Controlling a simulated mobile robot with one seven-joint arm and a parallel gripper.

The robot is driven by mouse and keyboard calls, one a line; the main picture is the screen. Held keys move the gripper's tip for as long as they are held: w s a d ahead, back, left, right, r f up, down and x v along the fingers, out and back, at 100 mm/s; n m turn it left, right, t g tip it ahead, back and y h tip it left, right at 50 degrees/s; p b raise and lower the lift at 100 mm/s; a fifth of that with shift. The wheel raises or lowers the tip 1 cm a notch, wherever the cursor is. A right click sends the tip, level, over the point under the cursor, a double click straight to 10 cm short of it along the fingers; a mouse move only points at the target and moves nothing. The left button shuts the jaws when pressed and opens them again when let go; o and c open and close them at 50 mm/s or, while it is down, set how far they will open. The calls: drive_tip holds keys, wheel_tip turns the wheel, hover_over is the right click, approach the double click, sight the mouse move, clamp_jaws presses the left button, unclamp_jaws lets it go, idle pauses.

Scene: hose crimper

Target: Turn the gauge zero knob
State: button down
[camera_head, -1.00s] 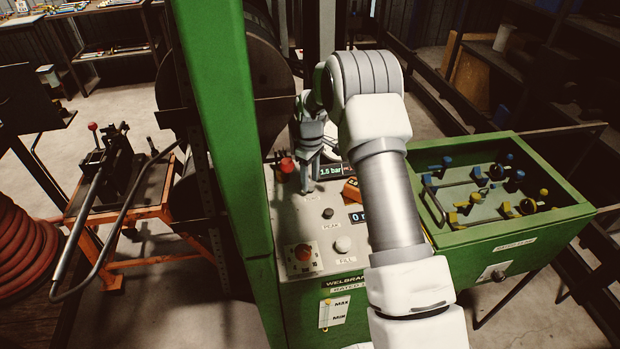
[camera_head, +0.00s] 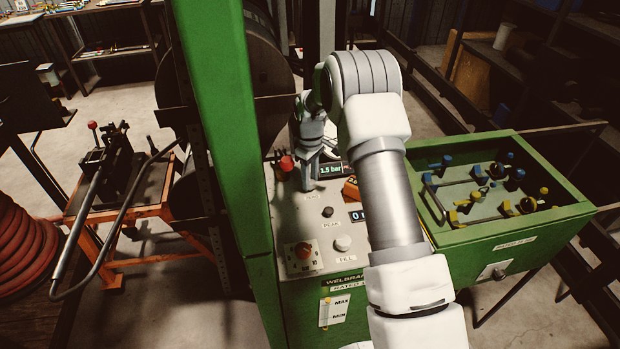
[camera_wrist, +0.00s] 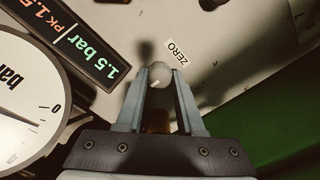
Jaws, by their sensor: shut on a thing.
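The gauge zero knob (camera_wrist: 157,74) is a small pale round knob with a light mark on it, beside a white ZERO label (camera_wrist: 175,52) in the wrist view. My gripper (camera_head: 309,184) is lowered to the top panel of the green machine, and its two fingers stand on either side of the knob. It is shut on the knob. In the head view the gripper hides the knob. The digital display (camera_wrist: 85,45) reads 1.5 bar and PK 1.5. The dial gauge (camera_wrist: 25,95) is partly cut off at the left of the wrist view.
A red knob (camera_head: 286,163) stands just left of my gripper. A dark PEAK button (camera_head: 328,211), a white FILL button (camera_head: 343,243) and a red rotary switch (camera_head: 303,252) sit nearer. A green upright (camera_head: 225,130) rises at the left; an open green box (camera_head: 535,238) is right.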

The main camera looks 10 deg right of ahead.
drive_tip(key=shift+f+m+b, duration=0.1)
drive_tip(key=shift+m+b, duration=0.6)
drive_tip(key=shift+m, duration=0.5)
drive_tip(key=shift+m+b, duration=0.6)
drive_tip(key=shift+m, duration=1)
drive_tip(key=c, duration=0.8)
unclamp_jaws()
wheel_tip(320, 180, up, 18)
drive_tip(key=shift+f, duration=0.15)
